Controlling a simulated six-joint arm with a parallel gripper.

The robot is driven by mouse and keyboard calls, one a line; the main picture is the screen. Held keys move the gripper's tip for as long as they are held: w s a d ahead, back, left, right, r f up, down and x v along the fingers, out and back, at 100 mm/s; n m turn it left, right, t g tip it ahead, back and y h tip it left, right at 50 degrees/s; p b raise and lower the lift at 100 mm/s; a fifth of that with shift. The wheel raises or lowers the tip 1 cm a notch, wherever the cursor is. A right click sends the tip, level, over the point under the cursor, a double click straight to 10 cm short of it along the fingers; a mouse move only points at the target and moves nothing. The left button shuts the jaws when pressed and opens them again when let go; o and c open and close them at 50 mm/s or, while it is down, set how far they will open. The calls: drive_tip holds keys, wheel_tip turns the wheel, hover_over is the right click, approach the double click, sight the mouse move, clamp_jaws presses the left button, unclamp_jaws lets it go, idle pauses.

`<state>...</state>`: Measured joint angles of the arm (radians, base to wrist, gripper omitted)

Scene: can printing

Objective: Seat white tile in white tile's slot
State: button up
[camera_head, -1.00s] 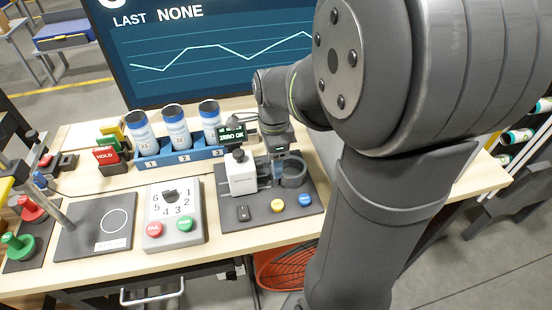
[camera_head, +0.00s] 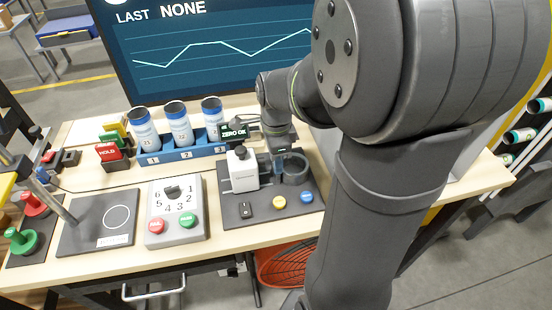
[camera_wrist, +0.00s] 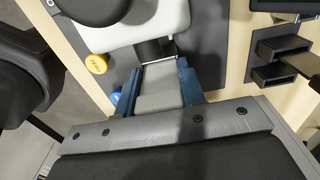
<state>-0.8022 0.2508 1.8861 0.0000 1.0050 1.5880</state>
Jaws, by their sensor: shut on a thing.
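My gripper (camera_wrist: 162,88) is shut, with its two blue fingers on either side of a pale grey-white flat piece, the white tile (camera_wrist: 160,82), in the wrist view. The tile's far end points toward a dark block against the white instrument (camera_wrist: 150,22). In the head view my gripper (camera_head: 279,160) is low over the dark instrument board, between the white instrument (camera_head: 242,172) and the dark round holder (camera_head: 295,168). The tile is too small to make out there. I cannot clearly make out the slot, or whether the tile touches it.
A "ZERO OK" display (camera_head: 233,131) stands close behind. The board has a yellow button (camera_head: 279,202) and a blue button (camera_head: 306,197) in front. A blue rack (camera_head: 182,153) with three cans is at the back left.

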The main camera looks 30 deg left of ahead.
wheel_tip(320, 180, up, 16)
drive_tip(key=shift+r, duration=0.25)
idle(1.1)
drive_tip(key=w+a+f, duration=0.3)
drive_tip(key=w+f, duration=0.1)
drive_tip(key=w, duration=0.5)
drive_tip(key=w+a+f, duration=0.3)
drive_tip(key=w, duration=0.6)
drive_tip(key=shift+a+f, duration=0.25)
drive_tip(key=shift+f, duration=0.1)
drive_tip(key=shift+w, duration=0.1)
drive_tip(key=shift+f, duration=2.95)
drive_tip(key=shift+f, duration=2.25)
drive_tip(key=o, duration=1.1)
